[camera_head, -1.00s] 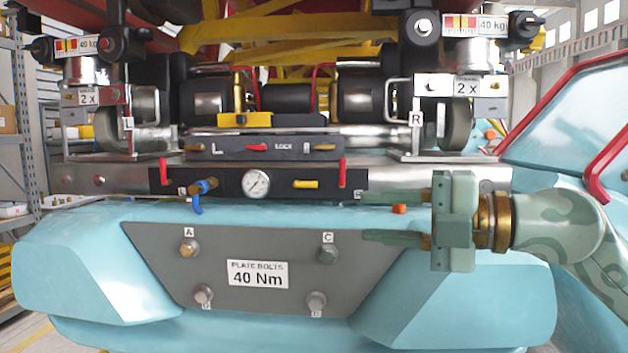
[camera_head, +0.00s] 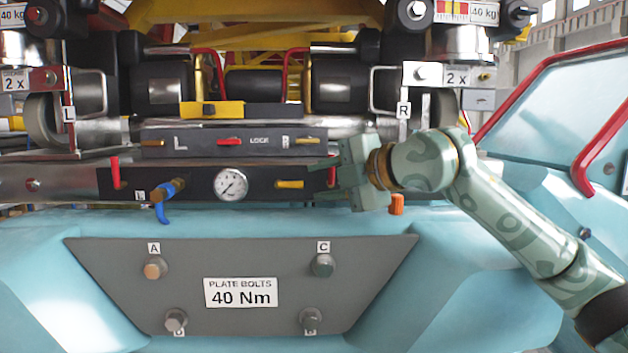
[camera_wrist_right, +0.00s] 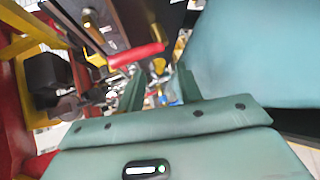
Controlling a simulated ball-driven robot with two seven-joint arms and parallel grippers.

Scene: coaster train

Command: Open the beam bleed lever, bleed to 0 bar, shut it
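The dark beam panel (camera_head: 205,198) carries a round white gauge (camera_head: 231,184); its reading is too small to tell. Right of the gauge is a small yellow lever (camera_head: 290,184), lying level. Left of it is a brass valve with a blue handle (camera_head: 161,212) hanging down. I cannot tell from labels which is the bleed lever. My right gripper (camera_head: 322,180) is open at the panel's right end, fingers pointing left. In the right wrist view a red handle (camera_wrist_right: 137,55) lies beyond the open fingers (camera_wrist_right: 158,90). My left gripper is out of view.
Above is a grey lock block with a small red lever (camera_head: 230,142). Another red handle (camera_head: 115,172) stands at the panel's left. An orange knob (camera_head: 396,204) sits just below my right gripper. The bolt plate (camera_head: 345,270) is below, with clear space before it.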

